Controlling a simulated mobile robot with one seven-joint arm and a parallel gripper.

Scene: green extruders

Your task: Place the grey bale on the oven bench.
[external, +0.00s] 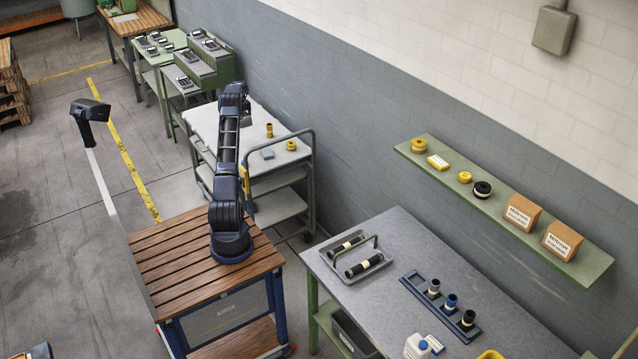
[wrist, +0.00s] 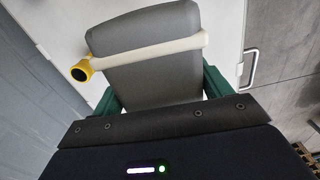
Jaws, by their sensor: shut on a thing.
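The grey bale is a rounded grey block (wrist: 140,32) in the wrist view. My gripper (wrist: 160,90) is shut on it, with a green finger at each side of its lower part. A cream bar crosses the bale, and a yellow ring-shaped piece with a dark centre (wrist: 82,70) shows at the bar's left end. Which bench is the oven bench is not clear from the pictures.
Green desks with dark items stand further back by the wall. A grey-topped bench (external: 420,265) at right holds a tray, a rack and bottles. A shelf (external: 560,240) hangs above it.

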